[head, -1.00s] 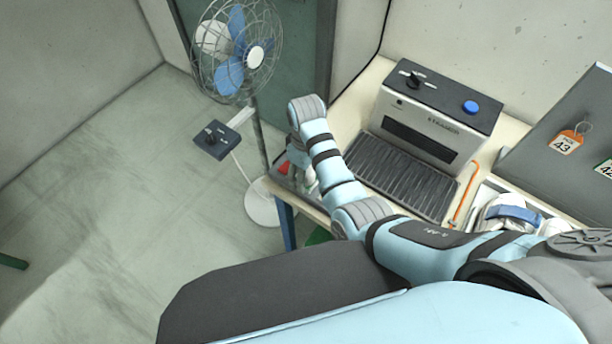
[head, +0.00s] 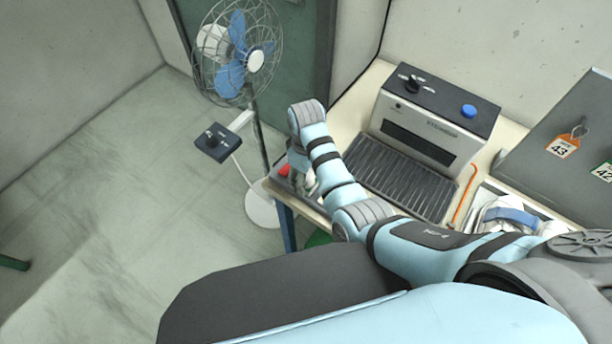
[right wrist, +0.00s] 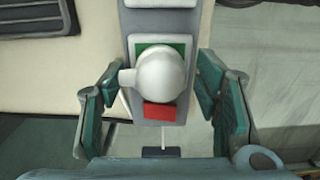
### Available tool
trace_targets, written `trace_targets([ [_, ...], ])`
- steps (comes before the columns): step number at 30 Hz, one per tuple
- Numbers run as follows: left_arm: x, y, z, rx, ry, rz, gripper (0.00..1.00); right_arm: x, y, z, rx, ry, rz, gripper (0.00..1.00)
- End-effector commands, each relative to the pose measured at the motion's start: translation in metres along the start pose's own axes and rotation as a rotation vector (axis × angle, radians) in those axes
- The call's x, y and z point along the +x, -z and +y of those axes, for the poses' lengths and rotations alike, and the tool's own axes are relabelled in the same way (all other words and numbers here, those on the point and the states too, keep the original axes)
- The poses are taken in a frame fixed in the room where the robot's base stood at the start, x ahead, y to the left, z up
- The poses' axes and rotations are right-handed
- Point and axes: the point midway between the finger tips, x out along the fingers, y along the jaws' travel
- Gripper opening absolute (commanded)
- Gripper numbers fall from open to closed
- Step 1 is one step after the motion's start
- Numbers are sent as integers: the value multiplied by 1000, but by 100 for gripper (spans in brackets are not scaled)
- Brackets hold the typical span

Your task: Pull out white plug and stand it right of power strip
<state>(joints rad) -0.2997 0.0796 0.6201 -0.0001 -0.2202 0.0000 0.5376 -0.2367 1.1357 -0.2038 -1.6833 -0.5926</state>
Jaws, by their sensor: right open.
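The power strip (right wrist: 160,54) is a long grey bar on the cream table, running away from me in the right wrist view. The white plug (right wrist: 160,74), a rounded white body with a knob on its left, sits on a green-edged socket of the strip. A red switch (right wrist: 160,117) shows just below it. My right gripper (right wrist: 163,88) is open, with one green-padded finger on each side of the plug; the left finger is close to the knob, and I cannot tell whether it touches. In the head view my right gripper (head: 302,172) is at the table's left end, largely hidden by its own arm. My left gripper is not in view.
A grey machine (head: 436,135) with a ribbed tray stands at the back of the table. A fan (head: 238,60) on a floor stand is left of the table. Cream table surface (right wrist: 60,75) is bare left of the strip in the wrist view; floor shows right.

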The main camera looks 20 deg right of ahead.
Motion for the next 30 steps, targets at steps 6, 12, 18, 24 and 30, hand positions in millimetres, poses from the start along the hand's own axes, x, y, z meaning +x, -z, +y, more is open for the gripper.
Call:
trace_targets([
  [6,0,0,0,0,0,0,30,0,0,0,0,0,0,57],
  [12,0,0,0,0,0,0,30,0,0,0,0,0,0,57],
  [18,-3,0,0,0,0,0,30,0,0,0,0,0,-1,57],
  [24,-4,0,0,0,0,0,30,0,0,0,0,0,0,57],
  [30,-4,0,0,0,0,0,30,0,0,0,0,0,0,40],
])
